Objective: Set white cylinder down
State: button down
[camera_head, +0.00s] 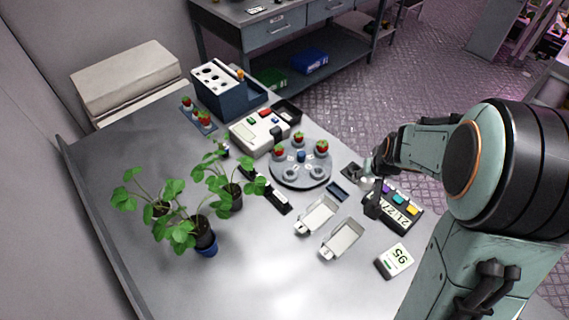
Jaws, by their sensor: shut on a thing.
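My gripper (369,185) is at the right side of the grey table, beside a dark square pad and the device with the 21.27 display. It is shut on a small pale thing, which I take to be the white cylinder (366,180). The cylinder is tiny in this view and partly hidden by my gripper. I cannot tell whether its base touches anything.
A round grey plate (287,181) with berries and small cups stands left of my gripper. Two white trays (341,240), the 21.27 device (401,214) and a 95 display (395,260) lie nearby. Potted plants (203,235) stand left. The front table is clear.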

jog(key=shift+d+m, duration=0.2)
jog(key=shift+m, duration=0.2)
jog(key=shift+w+d+r+m+h, duration=0.1)
jog(key=shift+w+d+m+h, duration=0.05)
jog(key=shift+d+m+h, duration=0.15)
jog(key=s+a+n+y, duration=0.25)
jog(key=a+n, duration=0.35)
jog(key=a, duration=2.5)
jog(key=w+a+f, duration=0.2)
jog(key=w+f, duration=0.1)
jog(key=w+a+f, duration=0.5)
jog(key=w+f, duration=0.1)
jog(key=w, duration=0.1)
jog(key=shift+a+f, duration=0.3)
jog(key=shift+w+a+f, duration=0.25)
jog(key=shift+w+f, duration=0.1)
jog(key=shift+f, duration=1.65)
